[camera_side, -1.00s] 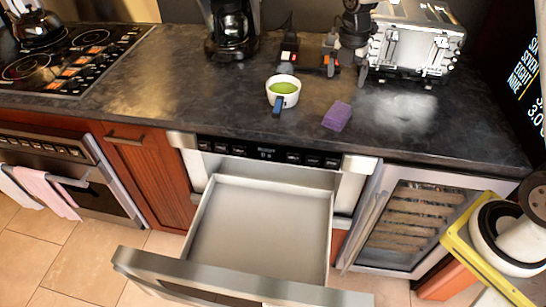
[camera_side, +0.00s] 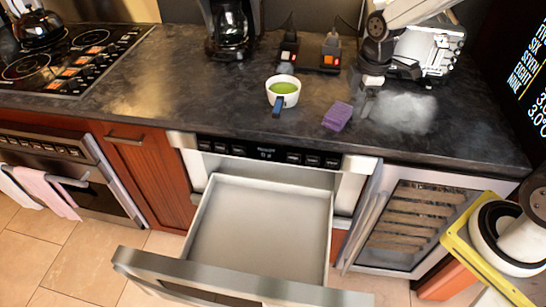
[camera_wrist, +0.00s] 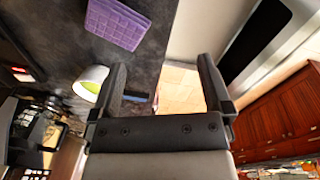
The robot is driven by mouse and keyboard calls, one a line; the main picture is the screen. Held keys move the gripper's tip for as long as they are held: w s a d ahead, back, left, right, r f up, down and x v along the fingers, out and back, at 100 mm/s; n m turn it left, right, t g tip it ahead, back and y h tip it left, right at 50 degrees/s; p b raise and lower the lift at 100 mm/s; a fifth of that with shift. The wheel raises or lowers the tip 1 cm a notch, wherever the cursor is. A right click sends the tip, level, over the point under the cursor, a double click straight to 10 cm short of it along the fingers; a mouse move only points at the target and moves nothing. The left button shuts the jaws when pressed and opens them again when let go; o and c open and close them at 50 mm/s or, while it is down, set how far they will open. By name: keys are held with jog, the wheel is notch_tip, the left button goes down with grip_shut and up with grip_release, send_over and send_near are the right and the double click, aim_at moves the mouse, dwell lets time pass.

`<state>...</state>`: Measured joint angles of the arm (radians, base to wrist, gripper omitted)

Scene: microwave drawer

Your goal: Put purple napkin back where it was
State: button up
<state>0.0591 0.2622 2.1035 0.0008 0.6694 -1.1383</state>
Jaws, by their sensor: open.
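The purple napkin (camera_side: 337,115) is a folded purple block lying on the dark countertop, right of the white cup. It also shows at the top of the wrist view (camera_wrist: 118,22), outside my jaws. My gripper (camera_side: 367,100) is just right of and slightly behind the napkin in the side view, apparently above the counter. In the wrist view my gripper (camera_wrist: 163,76) has its two fingers wide apart with nothing between them. The microwave drawer (camera_side: 262,180) under the counter is pulled open, and its visible interior is empty.
A white cup (camera_side: 284,85) with green contents and a blue handle stands left of the napkin. A coffee maker (camera_side: 232,30) and a toaster (camera_side: 436,50) stand at the back. A pale powdery patch (camera_side: 405,112) lies right of the napkin. The counter's left middle is clear.

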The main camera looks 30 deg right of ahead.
jog(key=s+a+f+m+t, duration=0.1)
jog(key=s+a+f+m, duration=0.1)
jog(key=s+m, duration=0.8)
jog(key=shift+s+a+f+m, duration=0.15)
jog(key=shift+s+f+m, duration=0.2)
jog(key=shift+m, duration=0.85)
